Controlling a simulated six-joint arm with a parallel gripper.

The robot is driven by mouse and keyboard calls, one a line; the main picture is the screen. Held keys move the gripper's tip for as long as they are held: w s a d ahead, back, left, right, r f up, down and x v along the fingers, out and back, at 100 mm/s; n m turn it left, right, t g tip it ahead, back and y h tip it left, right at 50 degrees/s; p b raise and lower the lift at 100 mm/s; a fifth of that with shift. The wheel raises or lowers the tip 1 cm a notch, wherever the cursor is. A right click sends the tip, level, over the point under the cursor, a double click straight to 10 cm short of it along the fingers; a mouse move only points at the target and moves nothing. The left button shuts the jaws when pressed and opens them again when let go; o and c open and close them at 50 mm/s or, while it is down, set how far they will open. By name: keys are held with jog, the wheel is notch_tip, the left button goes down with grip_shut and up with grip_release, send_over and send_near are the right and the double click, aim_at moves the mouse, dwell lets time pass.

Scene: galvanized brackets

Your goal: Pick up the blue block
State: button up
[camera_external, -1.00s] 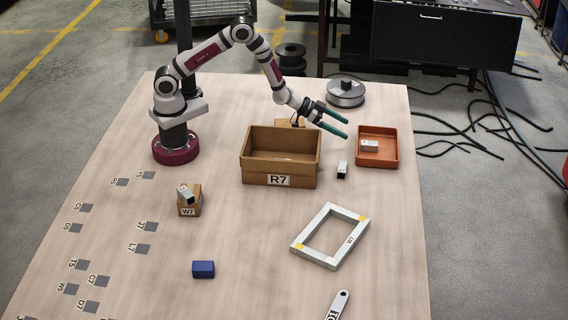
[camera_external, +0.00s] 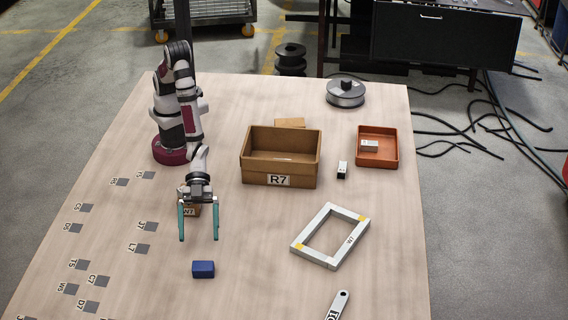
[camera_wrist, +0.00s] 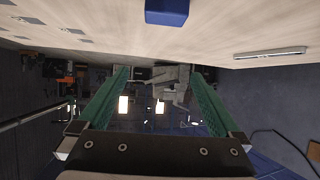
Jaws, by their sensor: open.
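The blue block (camera_external: 203,269) lies on the wooden table toward the front, left of the white frame. It also shows at the top edge of the wrist view (camera_wrist: 167,10), partly cut off. My gripper (camera_external: 199,238) is open with its two green fingers apart and nothing between them. In the external view its fingertips appear just behind the block, apart from it; the exact height above the table is hard to tell. In the wrist view the fingers (camera_wrist: 160,75) point away from me below the block.
A small cardboard box marked W7 (camera_external: 188,211) is partly hidden behind my gripper. A larger box marked R7 (camera_external: 280,180), an orange tray (camera_external: 377,163) and a white square frame (camera_external: 305,254) stand to the right. Table around the block is clear.

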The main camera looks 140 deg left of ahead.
send_near(203, 265)
jog(key=x, duration=0.3)
jog(key=f+x, duration=0.1)
jog(key=x, duration=0.1)
jog(key=shift+s+f, duration=0.1)
jog(key=shift+s, duration=0.05)
jog(key=x, duration=0.5)
jog(key=c, duration=1.4)
jog(key=shift+r, duration=0.2)
jog(key=shift+c, duration=0.2)
jog(key=shift+r, duration=0.1)
